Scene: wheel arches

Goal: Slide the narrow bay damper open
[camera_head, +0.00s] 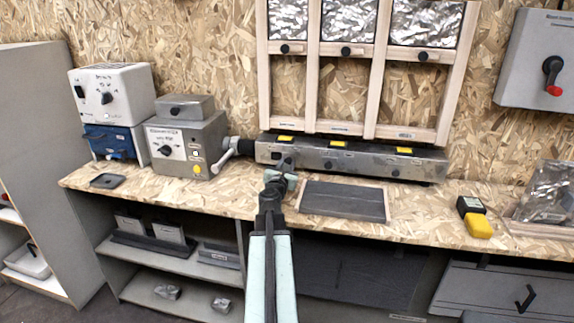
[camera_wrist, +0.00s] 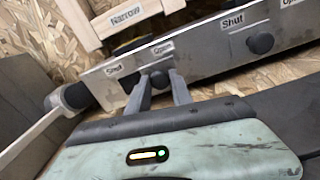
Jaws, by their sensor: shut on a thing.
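The long grey metal damper housing (camera_head: 350,165) lies at the back of the bench, with dark knobs along its front. In the wrist view, the "Narrow" label (camera_wrist: 126,17) is on the wooden frame above the left part. The "Shut" label (camera_wrist: 113,69) and "Open" label (camera_wrist: 162,47) are on the housing front. My gripper (camera_head: 281,173) is at the leftmost knob; in the wrist view its fingers (camera_wrist: 160,86) are shut on the dark narrow damper knob (camera_wrist: 158,79). The knob is below and nearer the "Open" label than the "Shut" label.
A grey box with a lever (camera_head: 186,142) stands left of the housing. A dark slatted panel (camera_head: 343,201) lies right of my gripper. A yellow-and-black device (camera_head: 475,217) is farther right. Another housing knob (camera_wrist: 260,42) is right of my fingers. The wooden frame (camera_head: 313,70) rises above.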

